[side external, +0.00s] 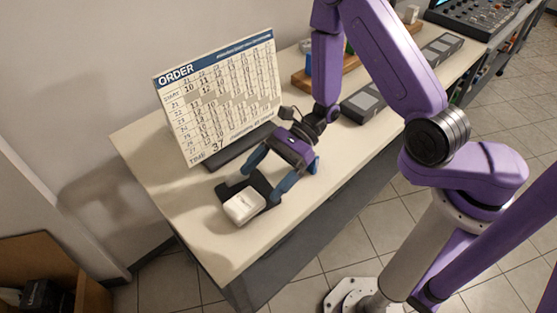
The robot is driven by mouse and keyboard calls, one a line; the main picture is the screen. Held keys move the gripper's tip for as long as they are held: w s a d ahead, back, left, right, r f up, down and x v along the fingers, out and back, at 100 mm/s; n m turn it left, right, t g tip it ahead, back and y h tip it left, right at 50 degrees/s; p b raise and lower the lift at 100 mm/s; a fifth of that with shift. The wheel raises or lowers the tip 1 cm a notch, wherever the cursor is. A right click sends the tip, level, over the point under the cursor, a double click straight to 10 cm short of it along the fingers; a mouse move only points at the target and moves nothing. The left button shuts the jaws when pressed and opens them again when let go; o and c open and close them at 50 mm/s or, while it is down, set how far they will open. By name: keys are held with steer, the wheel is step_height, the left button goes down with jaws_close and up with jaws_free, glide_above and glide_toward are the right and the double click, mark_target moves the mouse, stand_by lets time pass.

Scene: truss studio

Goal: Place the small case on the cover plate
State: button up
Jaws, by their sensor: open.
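The small case (243,206) is a white box with rounded edges. It sits on the front part of a flat black plate, which looks like the cover plate (262,186), near the left end of the table. My gripper (254,190) is open, its two blue fingers pointing down just behind the case, over the plate. The fingers look spread to either side of the case's far edge. I cannot tell from this view whether they touch the case or the plate. Part of the plate is hidden under the case and behind the fingers.
An order board (218,98) stands in a dark base behind my gripper. A mixing console is at the far right. The table's front left is clear.

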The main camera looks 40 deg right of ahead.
steer(key=v, duration=0.4)
steer(key=shift+d+r, duration=0.15)
steer(key=shift+d, duration=0.25)
steer(key=s+d+r+n+h, duration=0.6)
steer(key=s+d+n, duration=0.1)
steer(key=n, duration=0.8)
steer(key=s+d+r+n+h, duration=0.6)
steer(key=s+n, duration=0.4)
steer(key=n, duration=0.5)
steer(key=shift+s+d+n+h, duration=0.3)
steer(key=shift+d+h, duration=0.15)
steer(key=shift+h, duration=0.15)
